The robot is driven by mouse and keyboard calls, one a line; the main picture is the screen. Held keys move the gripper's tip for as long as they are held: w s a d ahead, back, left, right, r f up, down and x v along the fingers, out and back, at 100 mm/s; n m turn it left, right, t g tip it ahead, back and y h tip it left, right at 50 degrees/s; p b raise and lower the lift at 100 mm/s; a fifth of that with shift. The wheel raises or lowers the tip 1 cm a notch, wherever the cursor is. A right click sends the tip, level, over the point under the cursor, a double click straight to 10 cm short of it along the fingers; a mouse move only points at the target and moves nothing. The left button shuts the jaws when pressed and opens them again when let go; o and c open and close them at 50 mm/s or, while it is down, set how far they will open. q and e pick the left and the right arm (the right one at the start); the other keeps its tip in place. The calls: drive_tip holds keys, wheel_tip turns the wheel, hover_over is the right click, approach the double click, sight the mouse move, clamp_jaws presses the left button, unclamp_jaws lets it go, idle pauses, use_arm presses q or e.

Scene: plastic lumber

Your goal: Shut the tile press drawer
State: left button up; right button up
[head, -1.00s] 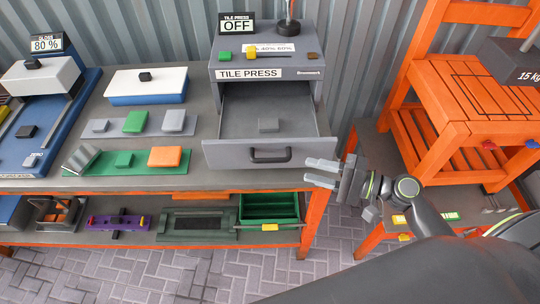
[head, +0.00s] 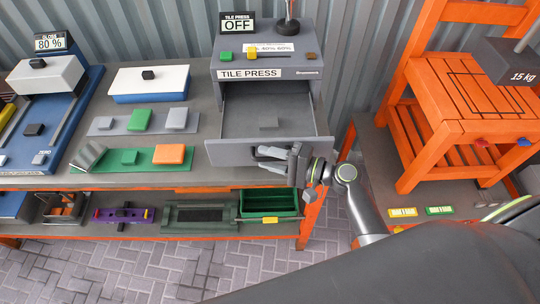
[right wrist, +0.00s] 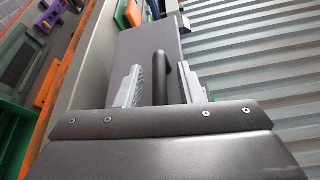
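The tile press (head: 266,92) is a grey box on the bench, with a display reading OFF on top. In the right wrist view, the dark handle (right wrist: 160,70) stands between the two spread fingers, with a gap visible on each side. In the head view the fingers mostly hide the handle. My left gripper is not in view.
Several coloured tiles lie left of the drawer on a green board (head: 115,161) and a grey board (head: 104,125). A green bin (head: 268,204) sits on the shelf below. An orange chair (head: 445,110) stands on the right. A corrugated wall is behind.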

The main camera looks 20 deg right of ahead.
clamp_jaws()
idle(0.3)
drive_tip(key=b, duration=1.4)
hover_over(268, 112)
drive_tip(key=s, duration=0.1)
drive_tip(key=shift+s+a+f, duration=0.1)
drive_tip(key=shift+a+f, duration=0.05)
drive_tip(key=shift+w+b, duration=0.35)
drive_tip(key=shift+w, duration=0.15)
drive_tip(key=shift+r, duration=0.35)
